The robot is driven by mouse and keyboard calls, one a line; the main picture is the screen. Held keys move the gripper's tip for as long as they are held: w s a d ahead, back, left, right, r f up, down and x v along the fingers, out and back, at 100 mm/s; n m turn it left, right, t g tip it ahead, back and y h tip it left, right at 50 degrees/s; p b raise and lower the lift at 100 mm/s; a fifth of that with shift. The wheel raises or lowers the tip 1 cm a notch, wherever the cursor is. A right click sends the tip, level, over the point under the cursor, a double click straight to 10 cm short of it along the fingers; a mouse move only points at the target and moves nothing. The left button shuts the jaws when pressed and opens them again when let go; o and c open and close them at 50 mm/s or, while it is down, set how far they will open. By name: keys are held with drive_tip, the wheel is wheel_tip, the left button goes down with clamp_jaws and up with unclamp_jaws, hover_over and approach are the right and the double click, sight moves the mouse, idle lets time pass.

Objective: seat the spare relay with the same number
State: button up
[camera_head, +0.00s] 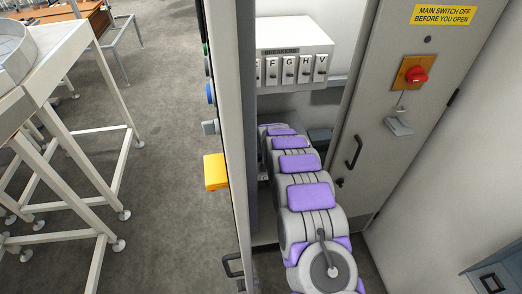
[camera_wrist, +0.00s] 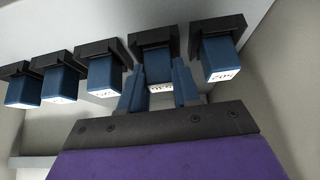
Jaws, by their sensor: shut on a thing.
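A row of blue relays in black sockets shows in the wrist view. My gripper (camera_wrist: 158,93) has one finger on each side of one blue relay (camera_wrist: 158,74), second from the right, and is shut on it. This relay's top is up at a black socket (camera_wrist: 153,45); I cannot tell whether it is fully seated. Its white label is partly visible but not readable. Another relay (camera_wrist: 221,58) hangs to its right, and others (camera_wrist: 104,75) to its left. Their small labels are too blurred to read surely. In the head view my gripper is hidden inside the cabinet.
The open cabinet has a left edge (camera_head: 245,130) and a grey door (camera_head: 400,110) with a red switch (camera_head: 416,74) on the right. A white breaker box (camera_head: 292,50) with lettered breakers is above my arm. A yellow box (camera_head: 215,172) sits on the outer left side.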

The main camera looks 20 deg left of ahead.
drive_tip(key=shift+f, duration=0.1)
drive_tip(key=o, duration=1.1)
drive_tip(key=p+v, duration=0.4)
drive_tip(key=v, duration=1.3)
drive_tip(key=s+d+r+m+g+h, duration=0.1)
drive_tip(key=s+d+r, duration=0.35)
drive_tip(key=d, duration=0.35)
drive_tip(key=s+d+r+m+g+h, duration=0.1)
drive_tip(key=s+d+r, duration=0.2)
drive_tip(key=s+d, duration=0.35)
drive_tip(key=s+d+r+m+g+h, duration=0.1)
drive_tip(key=s+d+r, duration=0.25)
drive_tip(key=d, duration=0.55)
drive_tip(key=s+d+r+m+g, duration=0.1)
drive_tip(key=s+d, duration=0.3)
drive_tip(key=s, duration=0.6)
drive_tip(key=s+d+r+m+g, duration=0.1)
drive_tip(key=s+d, duration=0.4)
drive_tip(key=s, duration=0.5)
drive_tip(key=s+d+r+m+g, duration=0.1)
drive_tip(key=s+d, duration=0.4)
drive_tip(key=s, duration=0.5)
drive_tip(key=shift+s+d+r+g, duration=0.25)
drive_tip(key=shift+r+g, duration=0.25)
drive_tip(key=shift+g, duration=0.2)
